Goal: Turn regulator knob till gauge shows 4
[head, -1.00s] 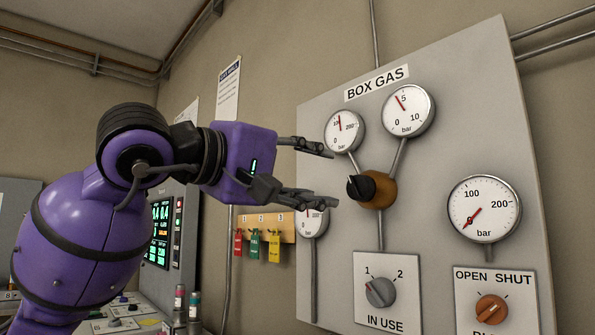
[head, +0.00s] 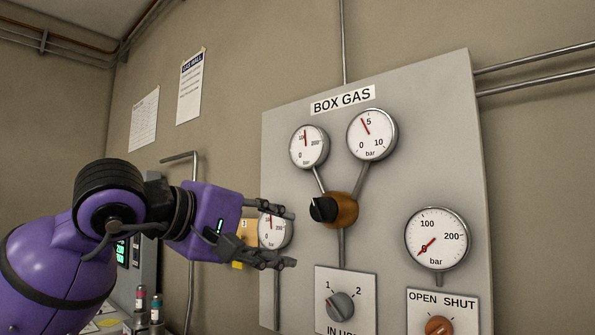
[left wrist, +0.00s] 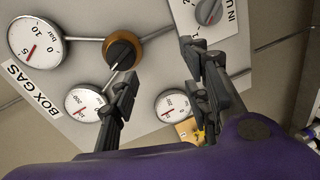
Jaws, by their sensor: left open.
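The regulator is a brass body (head: 344,211) with a black knob (head: 323,210) on the BOX GAS panel. The knob also shows in the left wrist view (left wrist: 123,51). The 0–10 bar gauge (head: 372,134) is up and right of it; its red needle points a little left of the 5, near 4. My left gripper (head: 292,239) is open and empty, left of and below the knob, apart from it. In the left wrist view its fingers (left wrist: 162,65) point toward the panel, with the knob beyond and left of them. My right gripper is out of view.
Another gauge (head: 309,147) is at upper left of the panel (head: 400,190), and one (head: 273,229) sits partly behind my left fingers. Below are the IN USE selector (head: 341,306), a larger gauge (head: 436,239) and an orange OPEN/SHUT knob (head: 438,327).

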